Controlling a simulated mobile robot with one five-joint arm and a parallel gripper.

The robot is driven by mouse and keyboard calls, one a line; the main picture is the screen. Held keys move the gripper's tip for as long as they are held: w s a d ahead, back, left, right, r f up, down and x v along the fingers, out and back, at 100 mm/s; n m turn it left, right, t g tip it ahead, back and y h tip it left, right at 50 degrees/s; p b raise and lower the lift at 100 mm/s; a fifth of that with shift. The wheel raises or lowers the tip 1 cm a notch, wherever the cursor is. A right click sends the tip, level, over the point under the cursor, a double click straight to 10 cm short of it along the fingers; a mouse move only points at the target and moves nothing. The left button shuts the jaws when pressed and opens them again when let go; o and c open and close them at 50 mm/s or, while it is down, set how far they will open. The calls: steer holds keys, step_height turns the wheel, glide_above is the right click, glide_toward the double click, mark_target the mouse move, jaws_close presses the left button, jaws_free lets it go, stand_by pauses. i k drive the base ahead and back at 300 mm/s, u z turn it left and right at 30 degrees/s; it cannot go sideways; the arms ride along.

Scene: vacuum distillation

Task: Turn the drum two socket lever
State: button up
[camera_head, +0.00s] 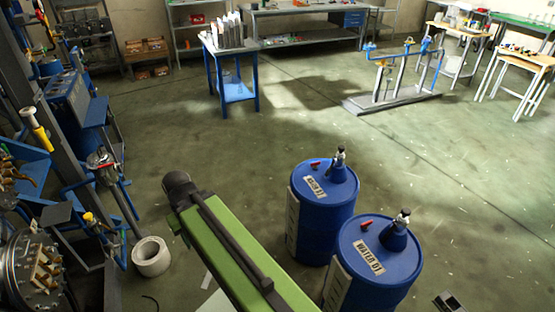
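Two blue drums stand upright on the floor right of centre. The nearer drum (385,258) has a white label that appears to read "WATER 01". The farther drum (325,215) has a label too small to read surely. Each drum top has a small red part, one on the farther drum (315,164) and one on the nearer drum (367,225). Each also has a blue cone with a dark and white fitting, on the farther drum (340,153) and on the nearer drum (402,217). I cannot make out which part is the socket lever. My gripper is not visible.
My green arm part crosses the lower middle, left of the drums. A white ring-shaped object (151,256) lies on the floor at left. Blue-framed equipment (95,110) fills the left side. A blue table (238,91) and a pipe stand (392,100) stand farther back. Floor between is open.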

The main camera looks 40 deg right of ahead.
mark_target(328, 172)
steer(key=u, duration=0.1)
steer(key=i, duration=1.3)
steer(key=z, duration=0.1)
